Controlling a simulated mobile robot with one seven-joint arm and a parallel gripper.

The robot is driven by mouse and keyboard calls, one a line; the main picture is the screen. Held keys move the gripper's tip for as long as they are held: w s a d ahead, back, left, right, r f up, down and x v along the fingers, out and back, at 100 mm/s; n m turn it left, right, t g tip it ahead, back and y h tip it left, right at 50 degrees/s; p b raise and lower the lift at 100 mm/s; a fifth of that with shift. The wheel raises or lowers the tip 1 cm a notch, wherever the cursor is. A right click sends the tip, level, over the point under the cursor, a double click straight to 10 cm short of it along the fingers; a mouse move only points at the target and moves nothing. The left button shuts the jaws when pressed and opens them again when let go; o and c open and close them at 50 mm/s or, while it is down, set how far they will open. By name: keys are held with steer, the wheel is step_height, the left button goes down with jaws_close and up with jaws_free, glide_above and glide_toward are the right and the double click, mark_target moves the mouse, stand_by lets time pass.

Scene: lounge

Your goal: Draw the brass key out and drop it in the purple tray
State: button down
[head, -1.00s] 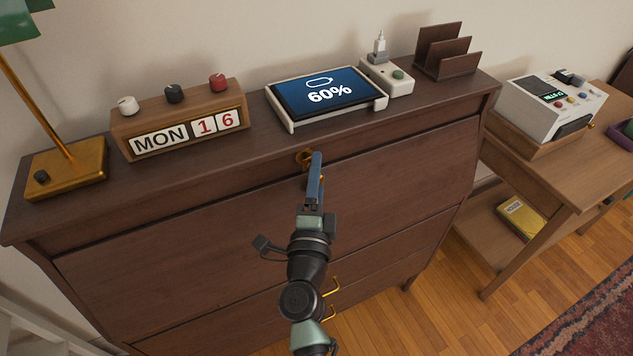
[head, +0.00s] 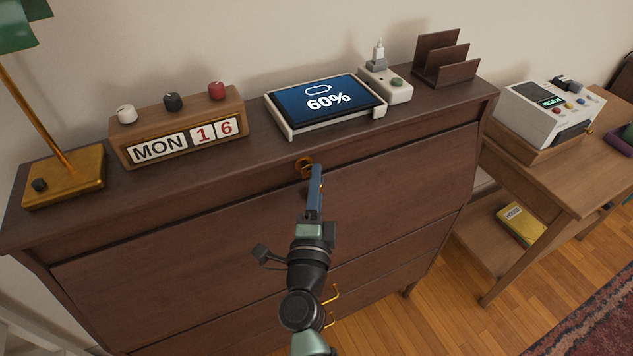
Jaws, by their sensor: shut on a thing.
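My gripper (head: 316,173) is at the front of the dark wooden cabinet (head: 400,172), just below and right of a round brass fitting (head: 303,167) on its upper front. Its blue fingers are closed on the brass key. The key is mostly hidden by the fingers, with only a small brass glint showing beside them. I cannot tell how far the key sits in the lock. The purple tray (head: 618,142) stands on the side table at the right edge of the view, partly cut off, with something green at it.
On the cabinet top stand a brass lamp (head: 65,180), a calendar block (head: 185,130), a tablet (head: 326,103), a charger box (head: 388,85) and a letter rack (head: 443,62). A white device (head: 550,112) stands on the wooden side table (head: 590,172), between cabinet and tray.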

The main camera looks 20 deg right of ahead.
steer(key=shift+s+r, duration=0.1)
steer(key=shift+r, duration=0.05)
steer(key=shift+s, duration=0.5)
steer(key=shift+s, duration=0.15)
steer(key=shift+s, duration=0.45)
steer(key=shift+s, duration=0.55)
steer(key=shift+s+d, duration=0.1)
steer(key=shift+s, duration=1.8)
